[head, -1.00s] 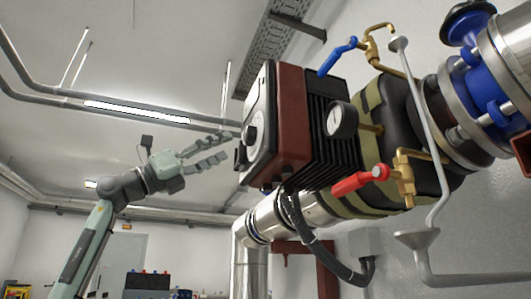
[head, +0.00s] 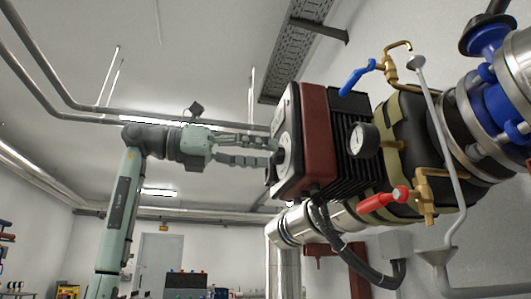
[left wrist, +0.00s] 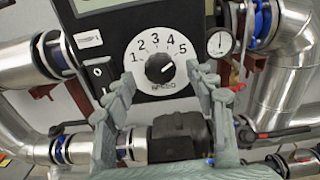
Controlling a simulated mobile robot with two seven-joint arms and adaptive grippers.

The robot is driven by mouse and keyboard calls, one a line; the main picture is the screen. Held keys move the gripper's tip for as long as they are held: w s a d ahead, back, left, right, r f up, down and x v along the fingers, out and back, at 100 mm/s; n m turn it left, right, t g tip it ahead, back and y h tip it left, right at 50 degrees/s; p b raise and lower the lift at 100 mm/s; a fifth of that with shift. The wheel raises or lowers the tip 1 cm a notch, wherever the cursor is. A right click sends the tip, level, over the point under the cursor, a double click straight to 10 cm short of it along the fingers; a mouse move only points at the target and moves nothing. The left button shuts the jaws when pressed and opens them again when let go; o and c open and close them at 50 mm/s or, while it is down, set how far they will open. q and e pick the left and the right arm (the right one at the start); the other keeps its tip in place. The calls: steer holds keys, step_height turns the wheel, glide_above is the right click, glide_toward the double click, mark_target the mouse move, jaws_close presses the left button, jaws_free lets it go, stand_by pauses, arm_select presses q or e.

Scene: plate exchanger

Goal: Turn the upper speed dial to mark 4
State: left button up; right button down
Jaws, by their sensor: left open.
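The speed dial is a round white plate (left wrist: 138,57) marked 1 to 5, with a black knob (left wrist: 160,68) in its middle. The knob's white pointer points up and right, seemingly between marks 4 and 5. My left gripper (left wrist: 161,77) is open, its fingers to the left and right of the knob in the left wrist view, with a visible gap on each side. In the head view the left gripper (head: 275,152) reaches level to the knob (head: 281,156), which is partly hidden by the fingers; contact cannot be told. My right gripper is not in view.
The dial sits on a dark red and black pump box (head: 319,140). A gauge (head: 363,140), blue valve handle (head: 357,77) and red valve handle (head: 383,198) are right of it. A switch (left wrist: 101,72) is left of the dial. Pipes run below.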

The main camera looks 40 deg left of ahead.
arm_select(q)
steer(key=shift+w+d, duration=0.35)
steer(key=shift+w, duration=0.1)
steer(key=shift+c, duration=0.4)
steer(key=c, duration=1.1)
steer(key=shift+s+n, duration=0.1)
steer(key=shift+n, duration=2.7)
